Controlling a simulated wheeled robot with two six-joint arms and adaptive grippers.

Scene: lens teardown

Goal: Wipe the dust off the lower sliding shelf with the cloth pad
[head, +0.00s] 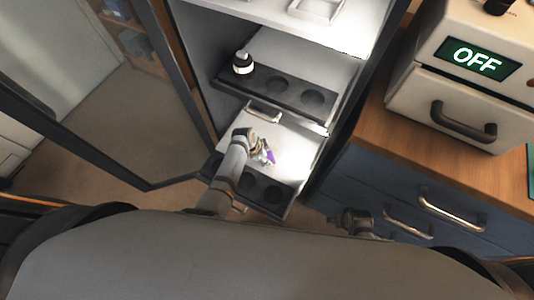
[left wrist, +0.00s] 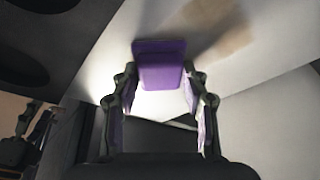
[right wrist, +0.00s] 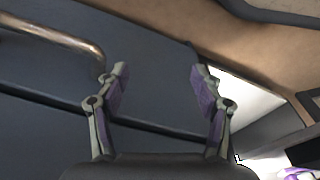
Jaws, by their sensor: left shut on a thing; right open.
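My left gripper (head: 264,150) is shut on the purple cloth pad (left wrist: 160,62) and is over the pulled-out lower sliding shelf (head: 292,148). The pad also shows as a small purple patch in the head view (head: 270,157). In the left wrist view, a brown dust patch (left wrist: 222,28) lies on the pale shelf surface, beyond and to the right of the pad. I cannot tell whether the pad touches the shelf. The dust is not clear in the head view. My right gripper (right wrist: 157,82) is open and empty, in front of the blue drawers.
The upper shelf (head: 275,92) holds a black-and-white round part (head: 242,63) in its dark rail. The lower shelf's front rail (head: 270,192) has round recesses. An open glass door frame stands left. Blue drawers (head: 405,190) and a box marked OFF (head: 470,60) stand right.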

